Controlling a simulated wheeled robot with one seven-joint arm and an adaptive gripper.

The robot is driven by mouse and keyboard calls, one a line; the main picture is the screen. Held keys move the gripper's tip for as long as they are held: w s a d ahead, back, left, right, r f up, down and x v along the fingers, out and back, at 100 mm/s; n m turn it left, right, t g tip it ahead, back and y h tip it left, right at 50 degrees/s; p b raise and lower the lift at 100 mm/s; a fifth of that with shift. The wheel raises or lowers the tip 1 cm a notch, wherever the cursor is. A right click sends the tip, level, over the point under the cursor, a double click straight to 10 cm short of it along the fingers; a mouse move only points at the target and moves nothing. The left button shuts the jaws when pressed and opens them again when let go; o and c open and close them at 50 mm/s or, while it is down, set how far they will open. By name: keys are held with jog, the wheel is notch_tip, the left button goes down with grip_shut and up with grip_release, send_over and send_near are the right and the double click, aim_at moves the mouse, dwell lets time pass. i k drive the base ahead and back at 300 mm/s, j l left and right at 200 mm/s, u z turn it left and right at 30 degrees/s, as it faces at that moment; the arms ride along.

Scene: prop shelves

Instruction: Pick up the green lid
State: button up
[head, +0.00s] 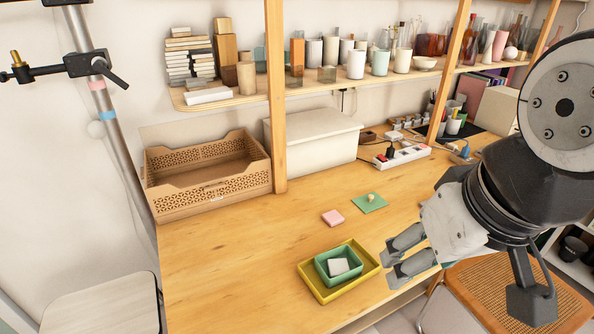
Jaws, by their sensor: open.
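The green lid (366,204) lies flat on the wooden table, a thin square with a small light knob (371,197) on top. My gripper (389,262) is open and empty, its two fingers pointing left. In the picture it is below and slightly right of the lid, apart from it, at the right edge of a yellow tray. Its height above the table is hard to tell. The lid is fully in view.
The yellow tray (309,281) holds a green box (329,280) with a white block (339,266) inside. A pink square (333,217) lies left of the lid. Behind are a power strip (404,156), a white box (318,145) and a wooden crate (215,190). The table's left front is clear.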

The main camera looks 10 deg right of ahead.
aim_at(370, 202)
jog(key=i+l+u, duration=0.7)
jog(key=i+l, duration=0.15)
jog(key=l, duration=0.1)
